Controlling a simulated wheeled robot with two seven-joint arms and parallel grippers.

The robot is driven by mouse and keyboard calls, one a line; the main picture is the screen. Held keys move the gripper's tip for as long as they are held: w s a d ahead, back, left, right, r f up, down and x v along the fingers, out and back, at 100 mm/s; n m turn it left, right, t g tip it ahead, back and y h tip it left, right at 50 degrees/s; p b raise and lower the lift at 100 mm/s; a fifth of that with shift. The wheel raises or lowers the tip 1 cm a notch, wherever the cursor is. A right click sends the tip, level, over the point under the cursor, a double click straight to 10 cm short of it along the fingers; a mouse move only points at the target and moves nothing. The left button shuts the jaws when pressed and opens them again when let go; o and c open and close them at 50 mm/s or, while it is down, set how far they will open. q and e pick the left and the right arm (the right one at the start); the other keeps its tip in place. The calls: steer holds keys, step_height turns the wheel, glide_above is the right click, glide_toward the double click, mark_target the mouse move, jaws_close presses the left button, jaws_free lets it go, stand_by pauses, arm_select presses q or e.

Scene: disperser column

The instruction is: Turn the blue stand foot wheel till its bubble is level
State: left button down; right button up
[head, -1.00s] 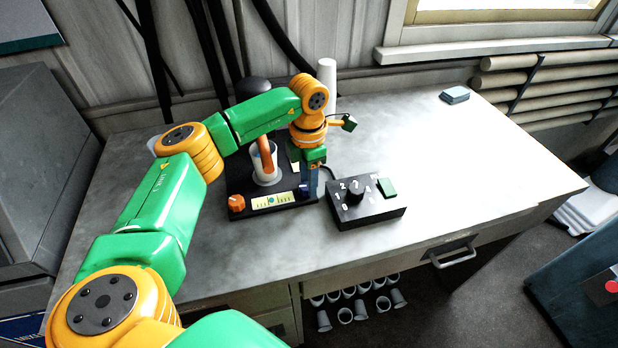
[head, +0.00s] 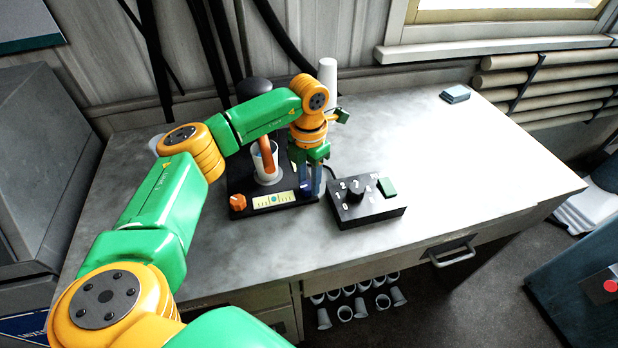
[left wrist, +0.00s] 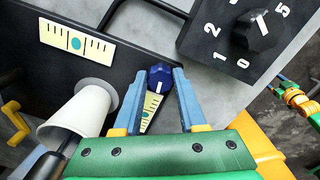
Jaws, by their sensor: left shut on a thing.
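The black stand (head: 245,180) sits on the bench. My left gripper (head: 308,188) points down at its right front corner. In the left wrist view the blue foot wheel (left wrist: 160,78), with a white mark, sits between the two fingertips, and the left gripper (left wrist: 162,84) is shut on it. A pale bubble scale (left wrist: 150,108) with a teal bubble shows between the fingers, partly hidden by them. A second scale (head: 273,201) lies along the stand's front edge, its teal bubble near the middle.
An orange knob (head: 237,202) is at the stand's left front corner. A white cup (head: 267,177) stands on the stand. A black dial box (head: 367,208) is close right of the gripper. The bench (head: 480,150) is largely clear farther right.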

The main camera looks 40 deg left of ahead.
mark_target(308, 185)
arm_select(q)
steer(key=shift+s+f, duration=0.1)
steer(key=shift+f, duration=0.05)
steer(key=shift+c, duration=2.3)
jaws_free()
steer(key=shift+r, duration=0.2)
step_height(308, 185, up, 7)
steer(key=shift+f+b, duration=0.1)
steer(key=shift+b, duration=0.55)
